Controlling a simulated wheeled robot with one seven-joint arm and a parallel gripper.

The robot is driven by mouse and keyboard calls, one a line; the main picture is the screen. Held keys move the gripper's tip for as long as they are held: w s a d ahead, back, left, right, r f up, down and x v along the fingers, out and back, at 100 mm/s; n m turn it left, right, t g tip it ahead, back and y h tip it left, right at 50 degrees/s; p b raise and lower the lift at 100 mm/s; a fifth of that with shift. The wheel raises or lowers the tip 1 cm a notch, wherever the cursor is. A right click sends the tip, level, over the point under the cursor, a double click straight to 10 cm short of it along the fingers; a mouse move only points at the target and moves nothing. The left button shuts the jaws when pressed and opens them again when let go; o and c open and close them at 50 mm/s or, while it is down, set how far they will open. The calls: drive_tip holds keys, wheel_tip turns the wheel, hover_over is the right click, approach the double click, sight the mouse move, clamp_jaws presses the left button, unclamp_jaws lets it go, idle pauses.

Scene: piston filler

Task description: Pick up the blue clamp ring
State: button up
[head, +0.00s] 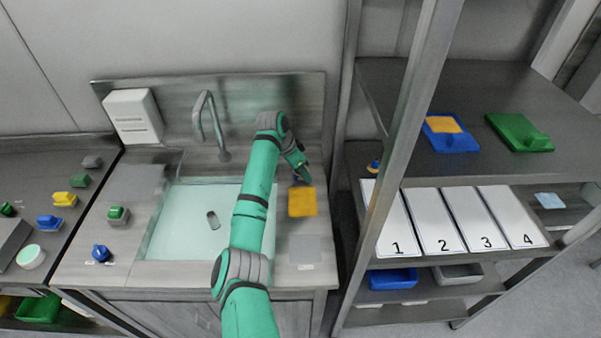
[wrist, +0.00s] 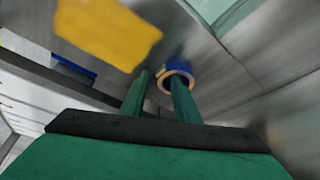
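The blue clamp ring (wrist: 184,67) shows in the wrist view as a blue ring with a pale tan inner rim, on the grey metal worktop. My gripper (wrist: 160,78) is open, with a gap between its two green fingers. The right finger overlaps the ring; I cannot tell whether it is inside the ring, touching it or only in front of it. The left finger is to the left of the ring. In the head view my gripper (head: 303,173) is low over the counter right of the sink, and the ring is mostly hidden there.
A yellow-orange cloth (head: 302,202) lies just in front of my gripper. The sink (head: 185,225) with a tap (head: 210,125) is to the left. A shelf rack post (head: 405,120) stands close on the right. A grey pad (head: 305,249) lies nearer on the counter.

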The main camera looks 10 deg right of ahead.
clamp_jaws()
drive_tip(key=shift+r, duration=0.1)
